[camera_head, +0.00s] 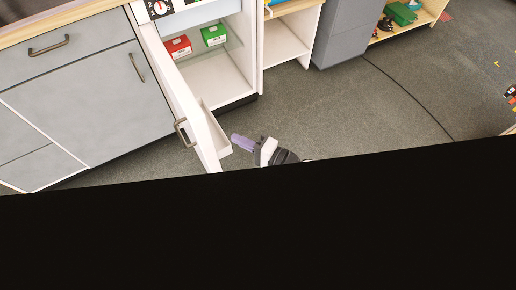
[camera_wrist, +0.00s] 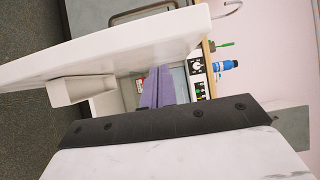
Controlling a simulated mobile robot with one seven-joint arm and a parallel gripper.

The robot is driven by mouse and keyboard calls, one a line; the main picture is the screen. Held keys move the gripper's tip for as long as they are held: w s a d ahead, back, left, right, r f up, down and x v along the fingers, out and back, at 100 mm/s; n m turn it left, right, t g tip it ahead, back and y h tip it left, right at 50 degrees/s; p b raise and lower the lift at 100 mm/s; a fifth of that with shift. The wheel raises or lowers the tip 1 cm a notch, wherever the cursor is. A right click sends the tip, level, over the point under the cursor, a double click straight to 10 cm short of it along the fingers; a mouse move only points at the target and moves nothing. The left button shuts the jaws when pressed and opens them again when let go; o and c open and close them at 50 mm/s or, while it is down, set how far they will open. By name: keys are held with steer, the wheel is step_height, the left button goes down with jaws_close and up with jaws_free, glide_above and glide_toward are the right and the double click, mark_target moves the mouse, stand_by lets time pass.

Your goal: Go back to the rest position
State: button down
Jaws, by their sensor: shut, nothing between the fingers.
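My gripper (camera_head: 236,138) shows in the head view just right of the free end of an open white cupboard door (camera_head: 187,88). Its purple fingers are shut together and hold nothing. In the wrist view the purple fingers (camera_wrist: 158,78) stand in the middle, pointing towards the shelves, with the door panel (camera_wrist: 130,45) close beside them. I cannot tell the exact gap between fingers and door. The rest of my arm is mostly hidden in the head view.
The open cupboard holds a red box (camera_head: 179,47) and a green box (camera_head: 214,35). The door has a metal handle (camera_head: 182,133). Grey drawers (camera_head: 70,75) stand at left. Open carpet (camera_head: 340,110) lies to the right, crossed by a dark cable (camera_head: 410,95). A black area hides the lower head view.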

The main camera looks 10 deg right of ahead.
steer(key=v, duration=0.6)
steer(key=shift+s+d+b, duration=0.2)
steer(key=shift+d+b, duration=0.05)
steer(key=shift+b, duration=0.15)
